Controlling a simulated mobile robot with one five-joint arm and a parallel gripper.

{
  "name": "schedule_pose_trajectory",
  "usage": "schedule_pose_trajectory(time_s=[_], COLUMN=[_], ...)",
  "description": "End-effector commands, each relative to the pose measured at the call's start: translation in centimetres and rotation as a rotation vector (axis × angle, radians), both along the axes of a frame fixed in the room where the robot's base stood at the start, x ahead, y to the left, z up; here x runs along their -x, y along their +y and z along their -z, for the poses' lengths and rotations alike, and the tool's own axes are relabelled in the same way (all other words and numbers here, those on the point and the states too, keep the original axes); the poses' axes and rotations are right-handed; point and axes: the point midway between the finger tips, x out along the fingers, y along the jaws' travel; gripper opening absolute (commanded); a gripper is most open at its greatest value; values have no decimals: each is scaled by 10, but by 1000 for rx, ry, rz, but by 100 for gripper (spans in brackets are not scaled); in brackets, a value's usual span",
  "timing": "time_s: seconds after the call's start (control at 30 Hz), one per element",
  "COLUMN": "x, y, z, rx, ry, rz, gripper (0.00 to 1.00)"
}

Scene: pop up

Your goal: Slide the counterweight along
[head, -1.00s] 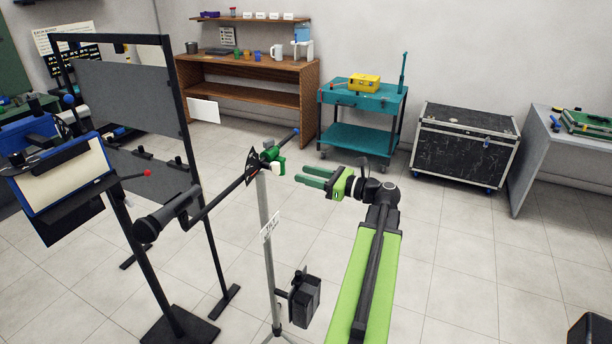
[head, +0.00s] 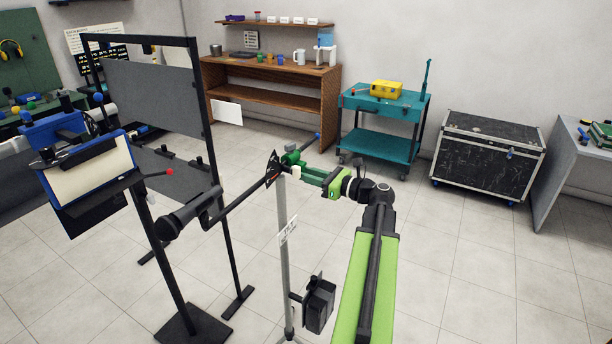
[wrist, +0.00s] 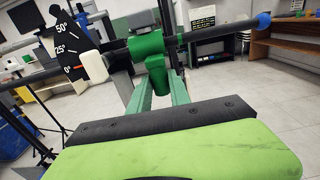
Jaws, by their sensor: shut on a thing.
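A green counterweight (wrist: 147,46) sits around a dark boom bar (wrist: 220,29) in the wrist view, with a green tab hanging down from it. The counterweight also shows in the head view (head: 290,157). My gripper (head: 303,171) is shut on the tab, its green fingers on either side in the wrist view. The bar runs on right of the counterweight to a blue ball end (wrist: 263,20). A black angle dial (wrist: 71,46) and a cream-coloured block (wrist: 94,66) are left of the counterweight. The boom slopes down left to a black microphone (head: 178,222).
A grey stand (head: 285,245) holds the boom, with a black box (head: 319,304) low on it. A black frame with grey panels (head: 155,95) and a clipboard (head: 90,178) stand left. A teal cart (head: 385,145) and black case (head: 487,155) are behind. The floor at right is clear.

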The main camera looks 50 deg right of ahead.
Motion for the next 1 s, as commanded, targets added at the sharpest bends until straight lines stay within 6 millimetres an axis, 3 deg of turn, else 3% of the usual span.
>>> schedule_pose_trajectory(time_s=[1.0], x=[-17], y=[-68], z=[0], rx=[0], ry=[0], rz=[3], gripper=[0])
